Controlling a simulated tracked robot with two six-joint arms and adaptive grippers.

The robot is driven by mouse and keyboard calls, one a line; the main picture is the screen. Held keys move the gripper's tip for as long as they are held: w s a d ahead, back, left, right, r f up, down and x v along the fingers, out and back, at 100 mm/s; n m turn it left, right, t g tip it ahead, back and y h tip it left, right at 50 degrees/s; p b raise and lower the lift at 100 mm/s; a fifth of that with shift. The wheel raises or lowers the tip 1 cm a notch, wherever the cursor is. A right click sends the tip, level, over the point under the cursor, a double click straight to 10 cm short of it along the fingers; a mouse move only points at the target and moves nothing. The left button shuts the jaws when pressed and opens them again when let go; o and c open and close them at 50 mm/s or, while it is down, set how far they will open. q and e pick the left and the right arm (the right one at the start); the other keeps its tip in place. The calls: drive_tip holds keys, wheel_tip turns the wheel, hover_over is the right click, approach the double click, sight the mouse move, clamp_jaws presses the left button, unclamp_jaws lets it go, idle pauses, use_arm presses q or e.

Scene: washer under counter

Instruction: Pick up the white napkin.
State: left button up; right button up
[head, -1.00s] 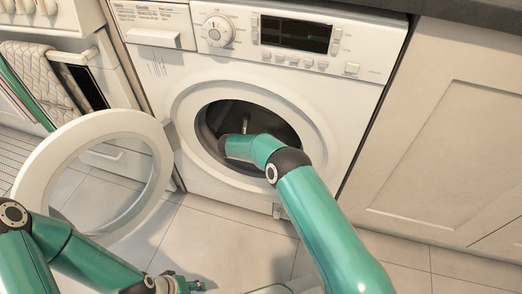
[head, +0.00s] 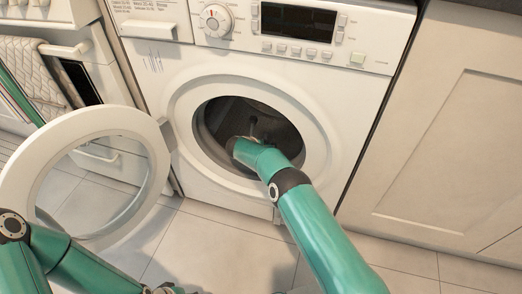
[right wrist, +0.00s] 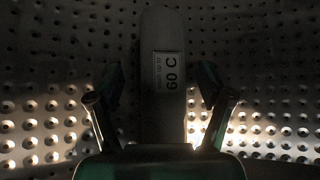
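No white napkin is visible in either view. The washer (head: 350,95) stands with its round door (head: 30,140) swung open to the left. My right arm reaches through the opening into the dark drum, and its gripper is hidden in the head view. In the right wrist view my right gripper (right wrist: 160,88) has its two fingers apart inside the drum. A drum paddle with a "60 C" label (right wrist: 170,85) shows between and beyond the fingers. I see nothing held. My left gripper (head: 172,289) is mostly cut off at the bottom edge of the head view.
The perforated drum wall (right wrist: 270,60) surrounds the right gripper, with bright reflections low on both sides. A white cabinet (head: 460,130) is right of the washer. A quilted cloth (head: 25,75) hangs at the left. Tiled floor (head: 215,240) is clear in front.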

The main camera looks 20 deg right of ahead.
drive_tip(key=c, duration=1.1)
